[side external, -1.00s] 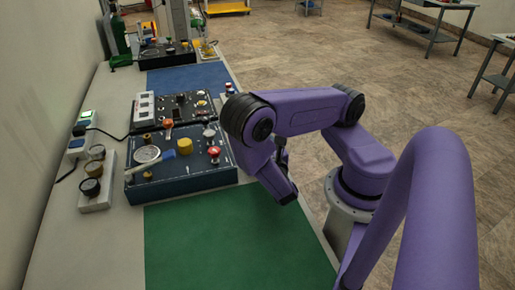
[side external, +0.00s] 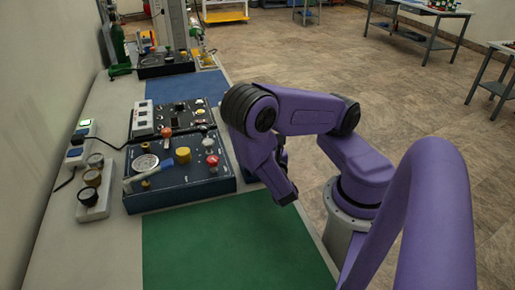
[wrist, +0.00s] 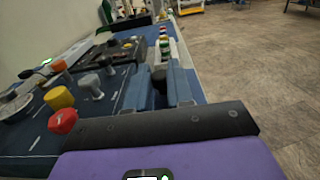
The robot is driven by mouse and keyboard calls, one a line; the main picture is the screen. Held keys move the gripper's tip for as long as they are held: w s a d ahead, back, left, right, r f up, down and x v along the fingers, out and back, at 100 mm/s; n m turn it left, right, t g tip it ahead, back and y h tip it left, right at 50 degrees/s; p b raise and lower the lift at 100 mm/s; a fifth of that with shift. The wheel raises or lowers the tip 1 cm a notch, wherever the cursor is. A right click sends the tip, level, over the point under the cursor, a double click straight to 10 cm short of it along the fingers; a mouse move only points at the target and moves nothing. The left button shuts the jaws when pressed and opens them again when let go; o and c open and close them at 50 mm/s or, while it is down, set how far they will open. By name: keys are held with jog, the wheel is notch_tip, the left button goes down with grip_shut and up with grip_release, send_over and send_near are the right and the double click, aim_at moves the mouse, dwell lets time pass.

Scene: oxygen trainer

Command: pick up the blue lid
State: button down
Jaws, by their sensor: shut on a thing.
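My gripper (wrist: 159,68) shows in the wrist view with its two blue-grey fingers close together beside the dark blue panel. It is shut on a small dark thing (wrist: 159,80), mostly hidden between the fingers. I cannot make out whether this is the blue lid. In the side view my purple wrist hangs over the right edge of the bench, and the fingertips are hidden behind it. A blue piece (side external: 166,166) lies on the panel beside a round silver dial; I cannot tell what it is.
The dark blue panel (side external: 200,186) carries a yellow knob (side external: 182,155) and a red knob (side external: 212,160) close to my arm. Several coloured caps (wrist: 164,42) stand in a row beyond my fingers. The green mat (side external: 225,245) is clear.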

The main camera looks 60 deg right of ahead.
jog(key=shift+r, duration=3.5)
jog(key=shift+d, duration=0.15)
